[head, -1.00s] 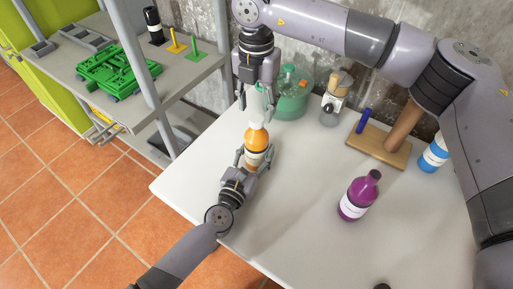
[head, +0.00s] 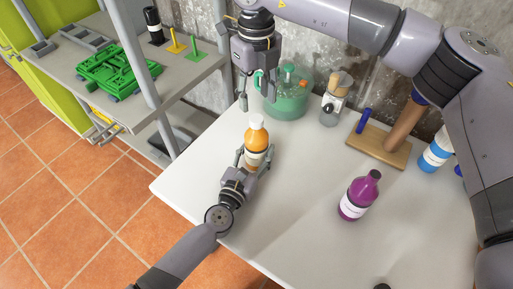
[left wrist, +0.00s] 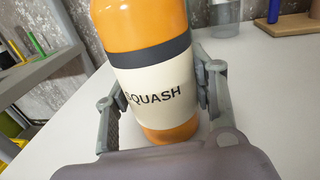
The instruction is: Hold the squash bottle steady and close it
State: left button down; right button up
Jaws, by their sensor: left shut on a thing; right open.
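The squash bottle (head: 257,139) is orange with a white label and stands upright near the table's left side. A white cap (head: 256,121) sits on its top; I cannot tell how tightly. My left gripper (head: 254,159) is shut on the bottle at its label. In the left wrist view the bottle (left wrist: 150,85) shows the word SQUASH between the two fingers, and its top is out of the picture. My right gripper (head: 257,97) is open and empty above the cap, apart from it.
On the white table (head: 290,205) stand a purple bottle (head: 358,196), a green tub (head: 290,102) with items in it, a grinder-like jar (head: 333,103), a wooden board (head: 378,147) with a blue peg, and a blue bottle (head: 434,155). A shelf (head: 140,100) stands at the left.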

aim_at(257, 118)
jog(key=n, duration=0.4)
jog(key=shift+r, duration=0.4)
jog(key=n, duration=0.4)
jog(key=shift+r+n, duration=0.3)
jog(key=shift+r, duration=0.05)
jog(key=shift+f, duration=4.05)
grip_shut()
jog(key=shift+o, duration=0.7)
grip_release()
